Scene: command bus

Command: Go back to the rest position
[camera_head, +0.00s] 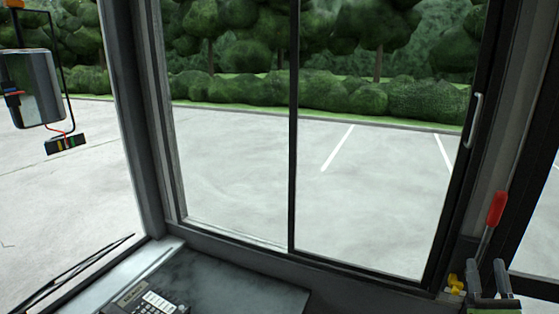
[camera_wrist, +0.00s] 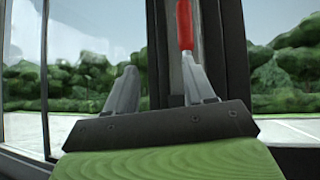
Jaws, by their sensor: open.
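My gripper (camera_head: 487,272) shows at the bottom right of the head view, with two grey fingers above a green body. In the wrist view my gripper (camera_wrist: 158,82) points up and away, its fingers apart and nothing between them. A lever with a red handle (camera_head: 496,208) stands just above and behind the gripper in the head view. The red handle (camera_wrist: 184,25) also shows in the wrist view, beyond the right finger, which hides its lower part. I cannot tell whether gripper and lever touch.
A sliding window (camera_head: 293,120) with a pale pull handle (camera_head: 475,118) fills the middle. A dark device with a keypad (camera_head: 148,298) sits on the grey dashboard (camera_head: 235,283) at lower left. A mirror (camera_head: 32,88) hangs at upper left. A yellow part (camera_head: 455,285) is left of the gripper.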

